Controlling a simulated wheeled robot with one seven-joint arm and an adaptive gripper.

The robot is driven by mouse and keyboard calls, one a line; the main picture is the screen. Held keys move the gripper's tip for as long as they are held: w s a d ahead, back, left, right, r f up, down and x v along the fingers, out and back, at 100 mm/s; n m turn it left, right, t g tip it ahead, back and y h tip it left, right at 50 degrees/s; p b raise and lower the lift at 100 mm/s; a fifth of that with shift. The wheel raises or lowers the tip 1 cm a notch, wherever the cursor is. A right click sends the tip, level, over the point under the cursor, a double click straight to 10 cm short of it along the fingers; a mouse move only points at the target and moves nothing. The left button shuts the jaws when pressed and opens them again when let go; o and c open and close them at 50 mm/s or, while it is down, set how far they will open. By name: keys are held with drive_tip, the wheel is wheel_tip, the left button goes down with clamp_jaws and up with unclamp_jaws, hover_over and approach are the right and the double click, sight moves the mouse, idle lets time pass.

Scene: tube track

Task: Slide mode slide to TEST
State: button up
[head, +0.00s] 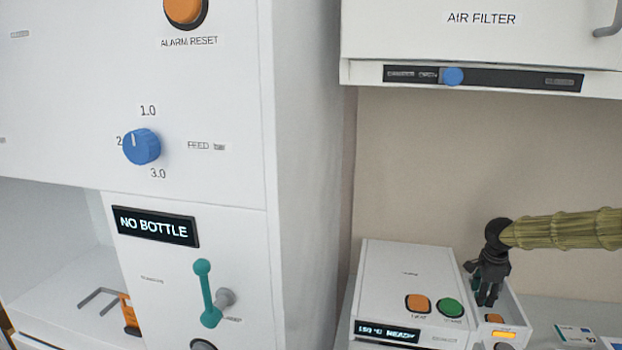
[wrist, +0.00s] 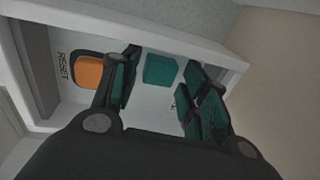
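An orange button (wrist: 89,73) marked RESET lies left of the fingers. A blue slide knob (head: 452,76) sits on a black strip under AIR FILTER; its labels are too small to read.
A white unit with orange (head: 418,303) and green (head: 451,307) buttons stands left of the box. A tall white cabinet (head: 310,150) fills the left, with a blue dial (head: 142,146) and a teal lever (head: 206,292). Small cartons (head: 575,336) lie right.

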drive_tip(key=c, duration=0.6)
drive_tip(key=shift+o, duration=0.2)
drive_tip(key=shift+w+a, duration=0.1)
drive_tip(key=shift+a, duration=0.2)
drive_tip(key=o, duration=0.6)
drive_tip(key=shift+r+p, duration=2.65)
drive_tip(key=shift+r, duration=0.9)
